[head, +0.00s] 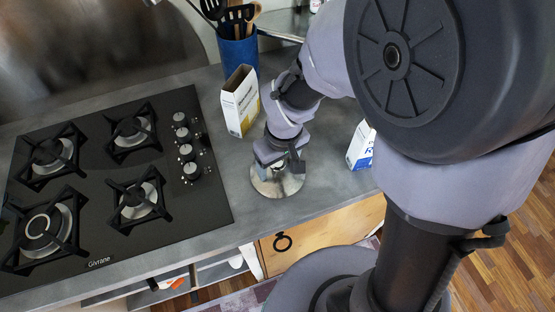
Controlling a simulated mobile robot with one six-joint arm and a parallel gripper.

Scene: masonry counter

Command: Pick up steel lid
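The steel lid (277,185) is a round, shiny metal disc lying on the grey counter, right of the hob and near the counter's front edge. My gripper (272,172) is directly over the lid, pointing down at its middle. The gripper covers the lid's centre, so any knob is hidden. The fingers are small and partly hidden by the wrist, so I cannot tell whether they are open or closed on the lid.
A black gas hob (171,222) fills the left of the counter. An open white-and-yellow carton (240,101) stands behind my gripper. A blue-and-white carton (360,147) stands to the right. A blue utensil holder (239,51) is at the back. Bare counter (222,153) lies left of the lid.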

